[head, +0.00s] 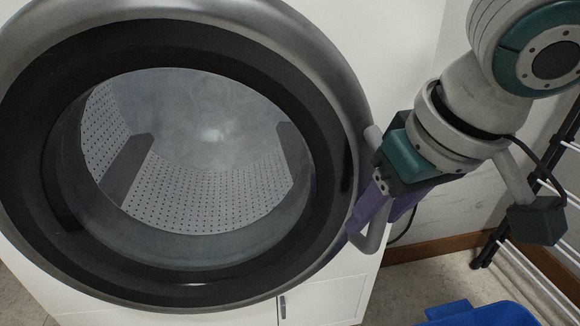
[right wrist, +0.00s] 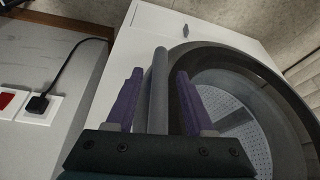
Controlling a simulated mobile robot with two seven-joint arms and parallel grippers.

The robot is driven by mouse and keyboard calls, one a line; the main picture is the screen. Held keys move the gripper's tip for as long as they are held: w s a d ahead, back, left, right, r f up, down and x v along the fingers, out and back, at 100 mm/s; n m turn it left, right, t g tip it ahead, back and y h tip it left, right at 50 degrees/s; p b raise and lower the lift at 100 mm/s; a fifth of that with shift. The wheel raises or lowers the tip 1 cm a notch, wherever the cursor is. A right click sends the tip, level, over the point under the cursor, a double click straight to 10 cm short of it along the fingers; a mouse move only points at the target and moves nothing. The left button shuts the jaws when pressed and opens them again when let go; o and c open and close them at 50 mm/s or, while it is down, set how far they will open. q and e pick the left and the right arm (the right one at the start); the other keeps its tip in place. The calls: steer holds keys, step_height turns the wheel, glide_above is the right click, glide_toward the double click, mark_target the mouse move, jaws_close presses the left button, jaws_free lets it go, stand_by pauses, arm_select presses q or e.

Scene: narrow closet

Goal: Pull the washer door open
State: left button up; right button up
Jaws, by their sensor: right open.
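The washer door (head: 347,75) is a large round grey ring with a dark inner band and a clear window, through which the perforated drum shows. It looks closed against the white washer front. Its grey bar handle (head: 376,238) stands upright on the right side of the ring. My right gripper (head: 374,215) is at the handle with its purple fingers open. In the right wrist view, the handle (right wrist: 159,90) runs between the two fingers, with a gap visible on each side. The gripper hides the handle's middle in the head view. My left gripper is not in view.
A dark rack with pale bars (head: 535,275) stands at the right, and a blue bin (head: 480,314) is at the lower right. A wall outlet with a black plug (right wrist: 38,104) and cord is beside the washer. Some bare floor (head: 425,285) shows right of the washer.

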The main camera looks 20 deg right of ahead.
jaws_close()
stand_by(1.3)
